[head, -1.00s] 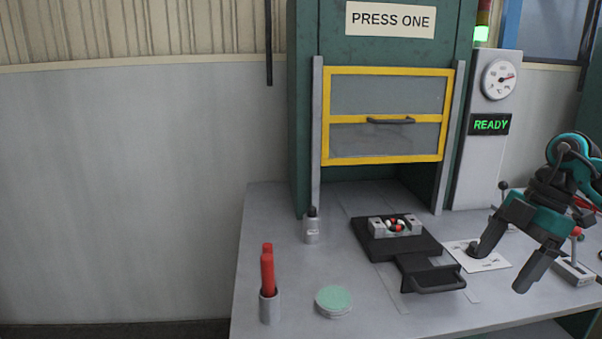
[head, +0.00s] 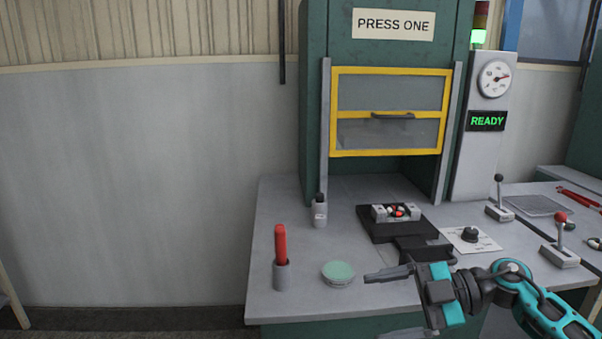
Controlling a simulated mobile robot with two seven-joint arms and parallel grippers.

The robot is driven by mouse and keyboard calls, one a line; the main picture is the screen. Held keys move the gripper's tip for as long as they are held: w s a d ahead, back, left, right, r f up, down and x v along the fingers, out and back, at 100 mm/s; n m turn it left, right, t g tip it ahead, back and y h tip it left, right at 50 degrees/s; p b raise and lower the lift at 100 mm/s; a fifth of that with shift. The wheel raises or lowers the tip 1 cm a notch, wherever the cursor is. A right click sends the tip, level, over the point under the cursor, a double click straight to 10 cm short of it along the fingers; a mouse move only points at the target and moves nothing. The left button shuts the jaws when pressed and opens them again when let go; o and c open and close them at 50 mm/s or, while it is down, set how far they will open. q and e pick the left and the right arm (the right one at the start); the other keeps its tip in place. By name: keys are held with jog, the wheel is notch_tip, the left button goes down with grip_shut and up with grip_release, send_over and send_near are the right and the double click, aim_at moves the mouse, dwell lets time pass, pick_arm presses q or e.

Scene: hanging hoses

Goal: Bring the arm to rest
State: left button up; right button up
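My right gripper (head: 380,306) comes in from the lower right, at the front edge of the bench. Its fingers point left and stand apart, with nothing between them. One finger overlaps the bench top in the view; the other is at the bottom edge of the picture. Its teal and black arm (head: 545,310) stretches to the lower right corner. My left gripper is not in view.
The press (head: 316,100) has its yellow-framed guard (head: 390,112) raised above a black slide (head: 372,226) holding a metal mould (head: 380,214). A red-stick cup (head: 281,274), green-topped round tin (head: 338,273), small bottle (head: 320,212), dial plate (head: 487,244) and levers (head: 558,256) stand around.

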jog(key=s+d+f+m+t+h, duration=0.1)
jog(key=s+f+m+t+h, duration=0.3)
jog(key=s+f+m+h, duration=0.2)
jog(key=s+d+f+m+t+h, duration=0.2)
jog(key=s+f+m+t+h, duration=0.3)
jog(key=s+f+m, duration=0.6)
notch_tip(320, 180, down, 8)
jog(key=m+h, duration=0.2)
jog(key=m, duration=0.2)
jog(key=shift+d, duration=0.3)
